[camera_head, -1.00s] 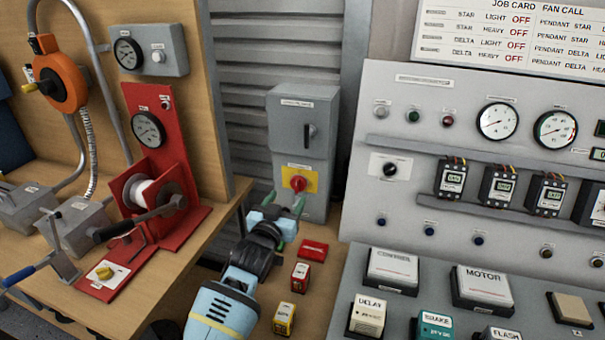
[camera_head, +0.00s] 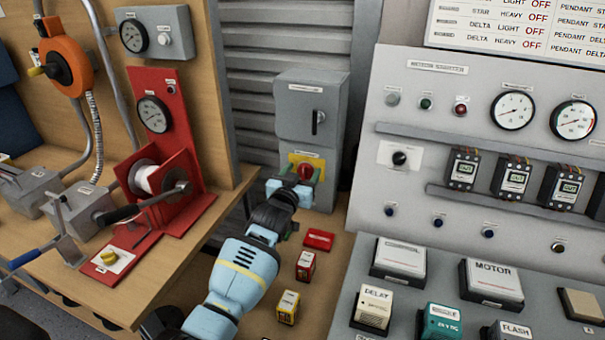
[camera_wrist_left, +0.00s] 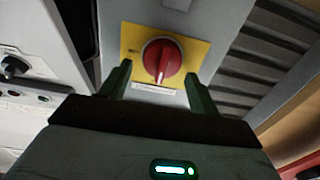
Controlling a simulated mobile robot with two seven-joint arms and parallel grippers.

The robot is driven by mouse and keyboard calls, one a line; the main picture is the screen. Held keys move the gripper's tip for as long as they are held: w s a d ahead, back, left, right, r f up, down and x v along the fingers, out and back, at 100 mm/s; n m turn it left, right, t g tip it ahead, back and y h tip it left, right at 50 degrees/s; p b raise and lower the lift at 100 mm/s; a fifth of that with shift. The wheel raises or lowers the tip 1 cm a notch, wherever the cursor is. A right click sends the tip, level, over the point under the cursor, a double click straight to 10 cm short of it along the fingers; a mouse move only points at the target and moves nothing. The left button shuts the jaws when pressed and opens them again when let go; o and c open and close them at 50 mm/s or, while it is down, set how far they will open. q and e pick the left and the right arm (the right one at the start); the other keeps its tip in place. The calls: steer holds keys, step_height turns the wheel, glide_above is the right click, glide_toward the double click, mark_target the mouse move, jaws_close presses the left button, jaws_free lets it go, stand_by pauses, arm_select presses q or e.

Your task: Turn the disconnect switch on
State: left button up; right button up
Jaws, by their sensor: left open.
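The disconnect switch is a red rotary knob (camera_head: 305,172) on a yellow plate (camera_head: 292,160), low on the front of a grey box (camera_head: 307,112). In the left wrist view the red knob (camera_wrist_left: 161,60) sits on its yellow plate (camera_wrist_left: 132,38), with its grip ridge close to upright in that picture. My left gripper (camera_head: 294,182) is in front of the knob. In the left wrist view its two green fingers (camera_wrist_left: 158,82) are open, one toward each side of the knob's lower part. I cannot tell whether they touch it. My right gripper is out of view.
The grey box has a black handle (camera_head: 318,122) above the knob. A red block (camera_head: 319,240), a red fuse-like box (camera_head: 306,266) and a yellow one (camera_head: 288,307) lie on the bench below. The grey control panel (camera_head: 400,200) stands close at right, a red winch stand (camera_head: 165,150) at left.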

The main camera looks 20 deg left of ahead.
arm_select(q)
steer(key=shift+w, duration=0.15)
steer(key=c, duration=1)
steer(key=shift+o, duration=0.2)
steer(key=shift+m, duration=0.3)
steer(key=m, duration=0.4)
steer(key=shift+d, duration=0.35)
steer(key=m, duration=0.4)
steer(key=shift+d+f+m, duration=0.2)
steer(key=shift+f+m, duration=0.05)
steer(key=shift+m, duration=0.15)
steer(key=m, duration=0.5)
steer(key=shift+d+f+b, duration=0.15)
steer(key=shift+f+b, duration=0.15)
steer(key=shift+f, duration=0.05)
steer(key=shift+f+m, duration=0.15)
steer(key=shift+m, duration=1.55)
